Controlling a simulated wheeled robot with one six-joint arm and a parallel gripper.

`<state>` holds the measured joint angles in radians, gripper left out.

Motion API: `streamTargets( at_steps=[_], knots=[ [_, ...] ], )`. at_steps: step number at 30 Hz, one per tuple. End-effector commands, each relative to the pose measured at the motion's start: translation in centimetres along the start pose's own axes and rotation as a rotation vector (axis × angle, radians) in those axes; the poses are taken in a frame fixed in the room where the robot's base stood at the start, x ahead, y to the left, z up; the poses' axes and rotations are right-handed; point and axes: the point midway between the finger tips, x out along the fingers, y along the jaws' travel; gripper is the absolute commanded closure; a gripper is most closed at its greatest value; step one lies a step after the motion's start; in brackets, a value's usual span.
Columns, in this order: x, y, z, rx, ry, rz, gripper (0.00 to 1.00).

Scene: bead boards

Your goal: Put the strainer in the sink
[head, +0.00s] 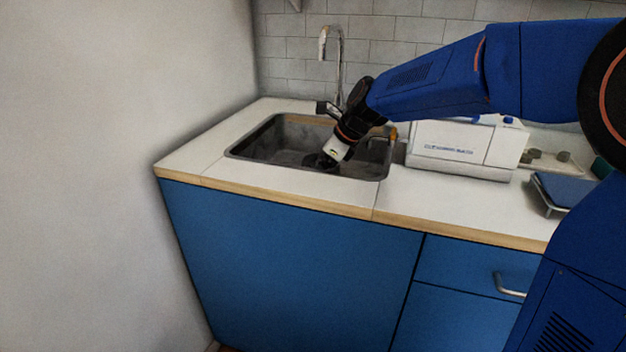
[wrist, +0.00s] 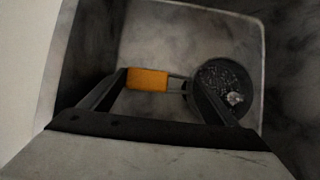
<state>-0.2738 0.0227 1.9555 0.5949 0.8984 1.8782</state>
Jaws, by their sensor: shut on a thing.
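The strainer shows in the wrist view with an orange handle (wrist: 147,79), a thin metal stem and a round dark bowl (wrist: 222,78) with a pale bright spot inside. My gripper (wrist: 158,82) is shut on the strainer, the left finger at the handle's end and the right finger over the near side of the bowl. In the head view my gripper (head: 320,161) reaches down inside the grey metal sink (head: 262,148). The strainer cannot be made out clearly there. Whether it touches the sink floor (wrist: 185,42) I cannot tell.
A tall tap (head: 338,62) stands behind the sink. A small orange item (head: 391,133) shows at the sink's right edge. A white box-shaped appliance (head: 462,148) and a blue-topped item (head: 563,191) stand to the right. The counter (head: 195,157) left of the sink is clear, beside a wall.

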Motion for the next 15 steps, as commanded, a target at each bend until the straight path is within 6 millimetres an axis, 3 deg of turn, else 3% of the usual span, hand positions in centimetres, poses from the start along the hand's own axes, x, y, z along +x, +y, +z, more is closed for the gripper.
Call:
streamTargets(
  at_steps=[3, 13, 14, 15],
  knots=[
    [1.08, 0.03, -0.71, 0.002, 0.001, 0.001, 0.43],
    [1.26, 0.01, -0.81, 0.001, 0.000, 0.000, 0.43],
    [1.30, 0.02, -0.84, 0.001, 0.000, 0.000, 0.15],
    [1.28, 0.01, -0.82, 0.001, 0.000, 0.000, 0.06]
  ],
)
